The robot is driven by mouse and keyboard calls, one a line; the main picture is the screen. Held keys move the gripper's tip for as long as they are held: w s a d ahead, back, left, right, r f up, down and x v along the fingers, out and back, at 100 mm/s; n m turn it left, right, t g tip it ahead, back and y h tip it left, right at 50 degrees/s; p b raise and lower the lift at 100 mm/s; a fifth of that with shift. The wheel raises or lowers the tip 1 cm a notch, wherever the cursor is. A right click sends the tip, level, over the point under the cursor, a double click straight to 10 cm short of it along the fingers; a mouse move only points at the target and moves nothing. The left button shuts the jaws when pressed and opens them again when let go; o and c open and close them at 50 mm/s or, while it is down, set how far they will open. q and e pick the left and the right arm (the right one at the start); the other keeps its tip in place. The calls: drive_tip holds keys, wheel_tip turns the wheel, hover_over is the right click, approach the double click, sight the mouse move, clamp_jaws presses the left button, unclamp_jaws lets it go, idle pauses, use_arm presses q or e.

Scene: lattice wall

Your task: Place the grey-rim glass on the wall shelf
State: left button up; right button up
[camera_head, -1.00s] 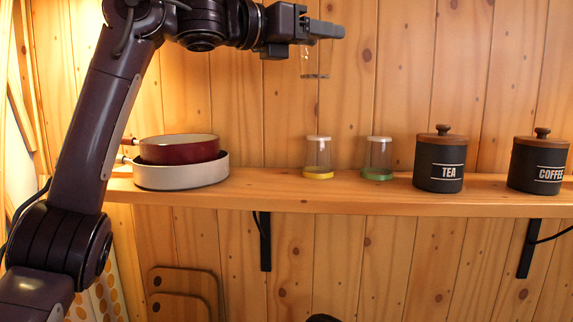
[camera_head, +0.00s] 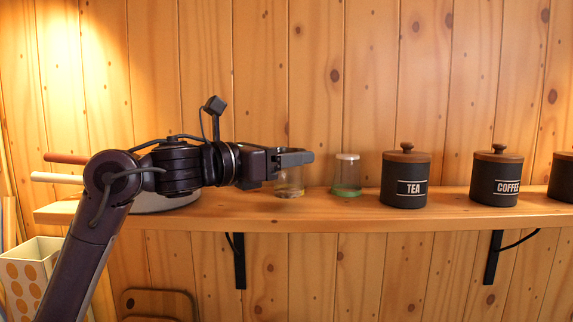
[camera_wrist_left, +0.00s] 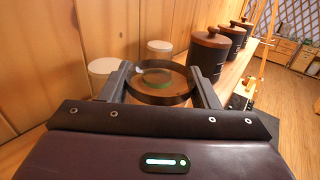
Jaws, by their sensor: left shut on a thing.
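The grey-rim glass shows in the left wrist view as a clear glass with a dark grey rim (camera_wrist_left: 160,98), between the fingers of my left gripper (camera_wrist_left: 159,75). In the head view my left gripper (camera_head: 296,157) is shut on it, level, over the wall shelf (camera_head: 330,212). There the held glass overlaps the yellow-based glass (camera_head: 289,193), so its own outline and its base are hard to tell. I cannot tell whether it touches the shelf. My right gripper is in neither view now.
A green-based glass (camera_head: 346,176) with a white top stands just right of the gripper. Farther right are the dark TEA canister (camera_head: 405,180), the COFFEE canister (camera_head: 497,178) and a third canister (camera_head: 563,177). A pale pan (camera_head: 160,203) sits at left behind my arm.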

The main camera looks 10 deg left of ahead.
use_arm(q)
wheel_tip(320, 180, down, 2)
drive_tip(key=shift+a+f, duration=0.1)
drive_tip(key=shift+f, duration=0.15)
drive_tip(key=o, duration=1.3)
drive_tip(key=shift+c, duration=0.2)
drive_tip(key=shift+r, duration=0.2)
drive_tip(key=shift+s, duration=0.1)
